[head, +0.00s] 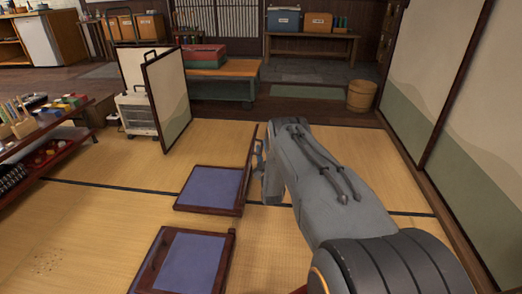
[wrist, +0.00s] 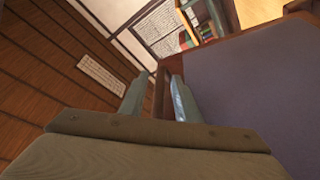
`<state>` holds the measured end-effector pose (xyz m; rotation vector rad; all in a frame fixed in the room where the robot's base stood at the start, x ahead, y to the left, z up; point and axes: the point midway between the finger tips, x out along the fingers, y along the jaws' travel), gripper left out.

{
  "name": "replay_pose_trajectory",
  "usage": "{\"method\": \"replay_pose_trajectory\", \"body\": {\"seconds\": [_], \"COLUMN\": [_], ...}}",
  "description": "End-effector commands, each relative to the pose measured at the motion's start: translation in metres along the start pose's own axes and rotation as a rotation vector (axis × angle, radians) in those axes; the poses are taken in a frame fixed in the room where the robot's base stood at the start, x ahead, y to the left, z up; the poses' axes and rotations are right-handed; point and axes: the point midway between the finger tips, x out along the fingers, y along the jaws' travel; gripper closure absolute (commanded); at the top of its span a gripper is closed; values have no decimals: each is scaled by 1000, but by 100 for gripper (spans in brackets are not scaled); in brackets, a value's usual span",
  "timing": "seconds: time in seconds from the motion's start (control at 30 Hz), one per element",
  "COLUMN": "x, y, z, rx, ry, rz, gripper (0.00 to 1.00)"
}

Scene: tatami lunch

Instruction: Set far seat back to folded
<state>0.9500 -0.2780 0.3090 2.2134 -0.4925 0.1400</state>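The far seat (head: 209,188) is a low wooden floor seat with a purple cushion. Its back (head: 246,172) stands up at the right edge, seen nearly edge-on in the head view. My gripper (head: 259,153) is beside the upper part of this back, on its right, partly hidden by my arm. In the wrist view my gripper (wrist: 158,90) has its two fingers apart, with a thin wooden edge (wrist: 160,98) between them. A purple panel with a wooden frame (wrist: 262,85) fills the right side there. Firm contact with the edge cannot be told.
A near seat (head: 192,264) with a purple cushion lies closer to me. A folding screen (head: 168,98) and a white heater (head: 137,113) stand behind left. A shelf (head: 45,150) is at left, sliding panels (head: 432,75) at right. Tatami (head: 95,215) left of the seats is clear.

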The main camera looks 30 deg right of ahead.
Motion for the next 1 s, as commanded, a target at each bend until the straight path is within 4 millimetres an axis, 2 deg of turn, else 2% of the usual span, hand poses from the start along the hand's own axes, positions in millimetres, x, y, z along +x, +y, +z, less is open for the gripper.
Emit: {"method": "replay_pose_trajectory", "body": {"seconds": [0.1,0.37,0.53,0.83,1.0], "x": [6,7,6,7,11], "y": [-1,-2,-2,-1,8], "z": [-1,-3,-3,-2,5], "rx": [1,1,1,-2,-37], "ry": [2,3,3,0,-14], "rz": [0,-2,-2,-2,-3], "gripper": [70,70,99,100,100]}}
